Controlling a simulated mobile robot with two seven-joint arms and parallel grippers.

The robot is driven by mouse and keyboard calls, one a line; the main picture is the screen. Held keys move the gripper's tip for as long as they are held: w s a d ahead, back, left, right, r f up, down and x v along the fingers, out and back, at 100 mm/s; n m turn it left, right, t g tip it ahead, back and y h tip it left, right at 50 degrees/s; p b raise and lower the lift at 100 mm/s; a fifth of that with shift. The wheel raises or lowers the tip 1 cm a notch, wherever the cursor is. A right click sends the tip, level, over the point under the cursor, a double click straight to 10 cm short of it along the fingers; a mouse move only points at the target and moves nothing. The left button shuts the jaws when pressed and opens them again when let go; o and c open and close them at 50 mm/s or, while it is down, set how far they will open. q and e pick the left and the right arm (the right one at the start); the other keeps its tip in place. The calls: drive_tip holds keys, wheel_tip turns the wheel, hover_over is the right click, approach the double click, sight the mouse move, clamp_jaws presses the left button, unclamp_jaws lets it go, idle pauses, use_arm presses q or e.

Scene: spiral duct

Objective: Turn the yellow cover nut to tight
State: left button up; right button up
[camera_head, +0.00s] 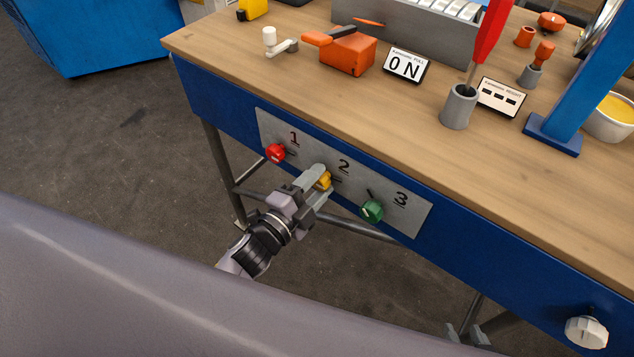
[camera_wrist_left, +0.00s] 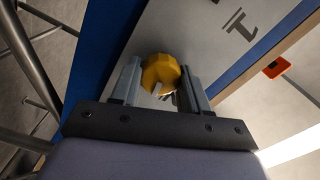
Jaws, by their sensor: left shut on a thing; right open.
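The yellow cover nut (camera_head: 324,181) is on the grey panel (camera_head: 405,222) on the workbench's blue front, by the number 2. My left gripper (camera_head: 322,178) is shut on it, partly hiding it in the head view. In the left wrist view the faceted yellow nut (camera_wrist_left: 160,74), with a pale notch in its face, sits between the two fingers of the left gripper (camera_wrist_left: 160,85). My right gripper (camera_head: 470,335) shows only in part at the bottom edge of the head view, open and away from the panel.
A red nut (camera_head: 275,152) by number 1 and a green nut (camera_head: 372,211) by number 3 flank the yellow one. A white knob (camera_head: 587,332) sticks out at lower right. The wooden top (camera_head: 300,85) above holds an ON sign (camera_head: 404,66) and a grey cup (camera_head: 459,107).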

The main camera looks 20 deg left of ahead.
use_arm(q)
drive_tip(key=o, duration=1)
drive_tip(key=shift+o, duration=0.2)
drive_tip(key=v, duration=0.7)
drive_tip(key=shift+s, duration=0.1)
drive_tip(key=s+a+f+n+g+y+p, duration=0.3)
drive_tip(key=s+f+n+g, duration=0.3)
drive_tip(key=s+n, duration=0.5)
drive_tip(key=a+n+y, duration=0.1)
drive_tip(key=n, duration=0.3)
drive_tip(key=shift+a+f+g+p, duration=0.15)
drive_tip(key=shift+a+g+p, duration=0.1)
drive_tip(key=shift+g+p, duration=0.1)
